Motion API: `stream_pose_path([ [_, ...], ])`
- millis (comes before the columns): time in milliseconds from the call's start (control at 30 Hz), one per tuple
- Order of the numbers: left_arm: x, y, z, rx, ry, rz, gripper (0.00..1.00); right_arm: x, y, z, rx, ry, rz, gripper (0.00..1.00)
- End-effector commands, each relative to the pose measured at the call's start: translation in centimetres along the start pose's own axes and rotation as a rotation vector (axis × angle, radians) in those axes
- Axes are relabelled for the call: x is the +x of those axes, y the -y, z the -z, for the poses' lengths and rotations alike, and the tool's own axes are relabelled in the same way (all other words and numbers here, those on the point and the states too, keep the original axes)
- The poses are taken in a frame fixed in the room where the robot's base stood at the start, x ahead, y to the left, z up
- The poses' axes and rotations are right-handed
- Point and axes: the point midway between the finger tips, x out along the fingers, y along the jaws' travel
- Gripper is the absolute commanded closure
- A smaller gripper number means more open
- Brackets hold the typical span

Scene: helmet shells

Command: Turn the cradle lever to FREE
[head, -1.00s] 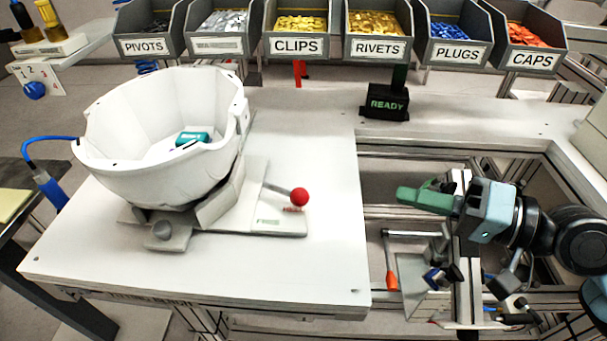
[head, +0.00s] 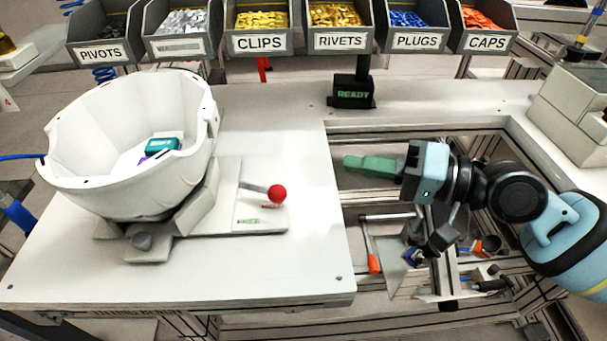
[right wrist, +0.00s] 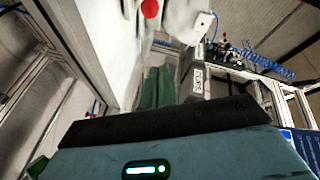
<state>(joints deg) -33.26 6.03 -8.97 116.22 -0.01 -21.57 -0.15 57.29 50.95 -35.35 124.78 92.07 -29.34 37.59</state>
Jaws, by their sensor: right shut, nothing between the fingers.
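The cradle lever (head: 258,188) is a short metal rod ending in a red ball (head: 277,193). It sticks out to the right over the cradle's base plate (head: 225,190). The ball lies by a small red label, too small to read; the green FREE label (head: 248,221) is nearer the front. A white helmet shell (head: 130,150) sits in the cradle. My right gripper (head: 348,162), with green fingers, is shut and empty, right of the ball and clear of it. The fingers (right wrist: 158,88) and the red ball (right wrist: 150,8) also show in the right wrist view. My left gripper is out of view.
A row of labelled bins (head: 262,42) and a black READY sign (head: 353,94) stand at the back. A teal item (head: 162,145) lies inside the shell. The white table (head: 290,265) is clear right of the cradle. An open metal frame lies under my right arm.

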Motion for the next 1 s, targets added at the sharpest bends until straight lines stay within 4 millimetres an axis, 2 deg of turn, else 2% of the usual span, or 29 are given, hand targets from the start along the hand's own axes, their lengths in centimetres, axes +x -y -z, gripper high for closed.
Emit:
stream_pose_path([
  [33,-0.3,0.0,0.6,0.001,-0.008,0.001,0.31,1.0,0.5,0.3,-0.002,-0.002,0.006,1.0],
  [400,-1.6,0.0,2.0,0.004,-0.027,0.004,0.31,7.5,0.4,-0.1,-0.002,0.0,0.002,1.0],
  [633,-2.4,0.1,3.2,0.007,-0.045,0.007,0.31,7.9,0.3,-3.0,-0.001,-0.001,0.002,1.0],
  [1000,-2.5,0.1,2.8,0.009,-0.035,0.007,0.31,8.1,0.0,-3.9,0.0,-0.001,0.0,1.0],
])
